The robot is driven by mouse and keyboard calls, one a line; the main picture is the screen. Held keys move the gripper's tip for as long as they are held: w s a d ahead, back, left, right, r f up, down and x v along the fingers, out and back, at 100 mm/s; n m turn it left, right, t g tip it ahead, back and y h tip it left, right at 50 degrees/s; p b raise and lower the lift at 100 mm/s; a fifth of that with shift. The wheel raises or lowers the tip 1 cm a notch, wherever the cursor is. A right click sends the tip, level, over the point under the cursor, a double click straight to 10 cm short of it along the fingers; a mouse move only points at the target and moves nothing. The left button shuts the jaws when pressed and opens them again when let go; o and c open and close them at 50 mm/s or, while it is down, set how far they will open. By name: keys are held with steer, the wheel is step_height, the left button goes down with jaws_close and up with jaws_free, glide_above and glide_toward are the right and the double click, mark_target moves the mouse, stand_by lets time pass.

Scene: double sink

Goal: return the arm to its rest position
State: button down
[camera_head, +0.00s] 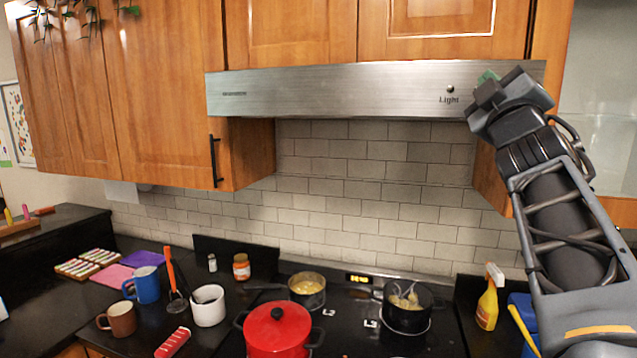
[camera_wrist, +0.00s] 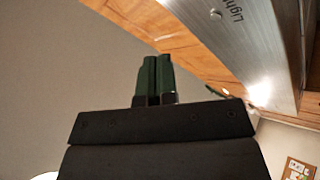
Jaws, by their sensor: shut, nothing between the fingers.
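My gripper (camera_head: 489,77) is raised at the upper right in the head view, in front of the right end of the range hood (camera_head: 350,92), near its "Light" knob. In the wrist view my gripper (camera_wrist: 155,62) shows two dark green fingers side by side, shut, with nothing between them. The hood (camera_wrist: 245,40) also shows in the wrist view, at the upper right and apart from the fingers. My arm reaches up from the lower right corner of the head view.
Below, the black stove holds a red pot (camera_head: 277,335), a small pan (camera_head: 307,289) and a black pot (camera_head: 408,308). A yellow spray bottle (camera_head: 489,300) stands right, near my arm. Mugs, including a blue one (camera_head: 145,285), stand left. Wooden cabinets (camera_head: 160,90) hang above.

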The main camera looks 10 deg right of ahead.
steer(key=w+d+f+m+g+h, duration=0.15)
steer(key=f+m+g, duration=0.4)
steer(key=f, duration=0.65)
steer(key=w+d+f+m+g+y, duration=0.1)
steer(key=d+f+m+g, duration=0.4)
steer(key=f, duration=0.6)
steer(key=s+a+f+g+y, duration=0.2)
steer(key=a+f+g, duration=0.1)
steer(key=a+f, duration=0.4)
steer(key=s+a+f+g+y, duration=0.25)
steer(key=a+f, duration=0.25)
steer(key=f, duration=0.5)
steer(key=s+a+f+n+g+y, duration=0.1)
steer(key=s+a+f+y, duration=0.1)
steer(key=s+a+f, duration=0.2)
steer(key=s+a+f+n+g+y, duration=0.2)
steer(key=s+a+f, duration=0.2)
steer(key=a+f, duration=0.3)
steer(key=a, duration=0.2)
steer(key=shift+s+a, duration=0.3)
steer(key=shift+a, duration=0.1)
